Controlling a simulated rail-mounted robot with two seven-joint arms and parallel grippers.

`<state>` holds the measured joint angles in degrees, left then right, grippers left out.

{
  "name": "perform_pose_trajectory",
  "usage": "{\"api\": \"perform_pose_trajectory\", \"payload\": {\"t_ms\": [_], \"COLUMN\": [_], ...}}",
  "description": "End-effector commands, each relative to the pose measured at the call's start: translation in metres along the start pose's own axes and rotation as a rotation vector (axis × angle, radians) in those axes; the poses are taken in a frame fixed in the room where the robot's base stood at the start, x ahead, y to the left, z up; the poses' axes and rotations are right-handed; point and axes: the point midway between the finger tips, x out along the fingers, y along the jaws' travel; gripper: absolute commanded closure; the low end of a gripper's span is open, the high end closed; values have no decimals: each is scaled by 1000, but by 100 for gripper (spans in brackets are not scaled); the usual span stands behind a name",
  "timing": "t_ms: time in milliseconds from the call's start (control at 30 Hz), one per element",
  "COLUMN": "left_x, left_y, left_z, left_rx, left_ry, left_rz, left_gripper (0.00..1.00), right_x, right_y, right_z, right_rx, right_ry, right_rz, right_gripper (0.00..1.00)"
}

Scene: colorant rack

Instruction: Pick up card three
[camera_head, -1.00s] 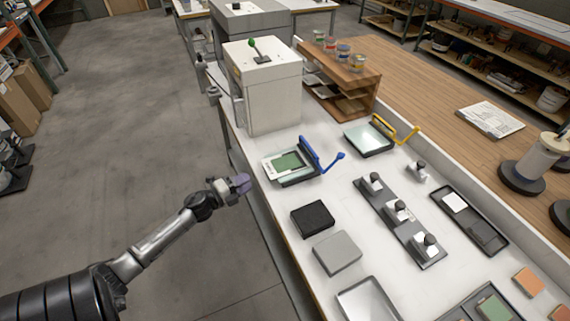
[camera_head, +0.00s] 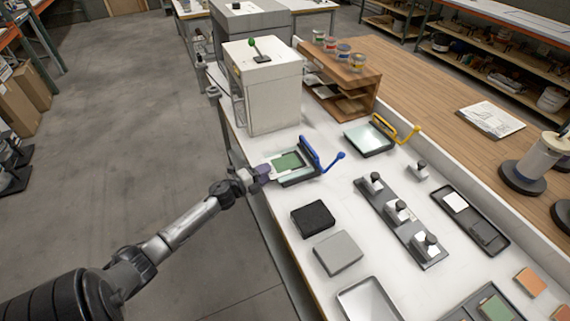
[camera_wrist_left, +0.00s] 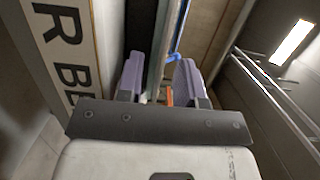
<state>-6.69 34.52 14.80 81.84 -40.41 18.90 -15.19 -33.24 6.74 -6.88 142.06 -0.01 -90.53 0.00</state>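A white card with a green patch (camera_head: 287,162) lies on the plate of the blue-handled device (camera_head: 299,176) on the white bench; I cannot read a number on it. My left gripper (camera_head: 264,172) is at the card's near-left edge, over the bench's left edge. In the left wrist view its two purple fingers (camera_wrist_left: 158,82) stand apart, with a thin pale strip running between them that may be the card or plate edge. I cannot tell whether they touch it. My right gripper is not in view.
A yellow-handled device (camera_head: 371,138) stands farther back. A black block (camera_head: 312,217) and a grey block (camera_head: 338,252) lie in front. A dark rack (camera_head: 380,207) holds several black-knobbed pieces. A tall white machine (camera_head: 268,90) stands behind.

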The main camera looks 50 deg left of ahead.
Motion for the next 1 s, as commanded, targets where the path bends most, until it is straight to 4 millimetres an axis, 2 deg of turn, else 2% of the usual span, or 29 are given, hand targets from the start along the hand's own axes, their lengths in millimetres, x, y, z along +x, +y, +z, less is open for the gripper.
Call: {"api": "perform_pose_trajectory", "payload": {"t_ms": [167, 533, 1000], "left_x": [0, 0, 0], "left_y": [0, 0, -2], "left_z": [0, 0, 0], "left_rx": [0, 0, 0], "left_ry": [0, 0, 0], "left_rz": [0, 0, 0], "left_gripper": [66, 100, 100], "right_x": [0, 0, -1], "right_y": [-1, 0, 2], "right_z": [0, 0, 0], "right_rx": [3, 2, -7], "right_ry": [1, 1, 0], "right_rz": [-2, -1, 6], "right_gripper": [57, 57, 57]}}
